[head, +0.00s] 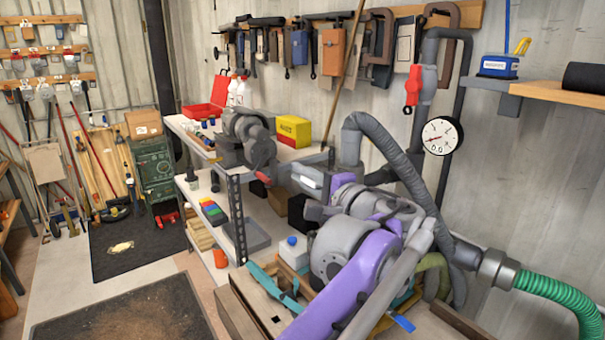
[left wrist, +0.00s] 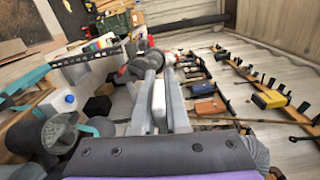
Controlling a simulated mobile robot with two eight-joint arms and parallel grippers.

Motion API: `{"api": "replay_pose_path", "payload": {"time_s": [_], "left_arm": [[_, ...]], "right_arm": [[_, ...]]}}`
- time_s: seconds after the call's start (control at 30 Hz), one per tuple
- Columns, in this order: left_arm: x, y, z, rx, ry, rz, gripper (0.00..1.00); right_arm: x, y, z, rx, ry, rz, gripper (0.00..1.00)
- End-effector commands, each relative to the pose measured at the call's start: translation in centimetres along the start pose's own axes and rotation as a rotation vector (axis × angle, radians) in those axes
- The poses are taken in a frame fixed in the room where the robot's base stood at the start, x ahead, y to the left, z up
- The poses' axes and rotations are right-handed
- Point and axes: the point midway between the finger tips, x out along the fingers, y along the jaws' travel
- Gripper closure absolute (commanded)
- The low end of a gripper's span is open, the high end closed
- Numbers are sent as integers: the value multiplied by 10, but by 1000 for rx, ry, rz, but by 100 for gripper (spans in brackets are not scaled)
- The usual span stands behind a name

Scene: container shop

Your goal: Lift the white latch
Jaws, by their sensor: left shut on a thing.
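The white latch (head: 308,181) is a small pale bar in the middle of the head view, beside the workbench. It also shows in the left wrist view (left wrist: 158,103) as a white strip between two grey fingers. My left gripper (head: 303,178) is shut on it, with a finger on each side. The gripper also shows in the left wrist view (left wrist: 160,90). What the latch is fixed to is mostly hidden by my fingers and arm. My right gripper is not in view.
A grey vise (head: 248,138) and a yellow box (head: 294,130) stand on the workbench just behind the gripper. A thick grey hose (head: 392,150) and a pressure gauge (head: 441,136) are at the right. Tools hang on the wall. A dark mat (head: 125,315) lies on open floor at left.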

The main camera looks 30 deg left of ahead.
Motion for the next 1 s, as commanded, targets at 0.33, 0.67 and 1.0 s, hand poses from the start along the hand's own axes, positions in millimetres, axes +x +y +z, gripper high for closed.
{"api": "replay_pose_path", "payload": {"time_s": [0.33,0.67,1.0], "left_arm": [[0,-3,-1,41,2,-3,100],[0,-2,0,39,1,-2,57],[-19,-1,-1,39,5,-1,57]], "right_arm": [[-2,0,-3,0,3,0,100],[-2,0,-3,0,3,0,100],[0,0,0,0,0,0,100]]}}
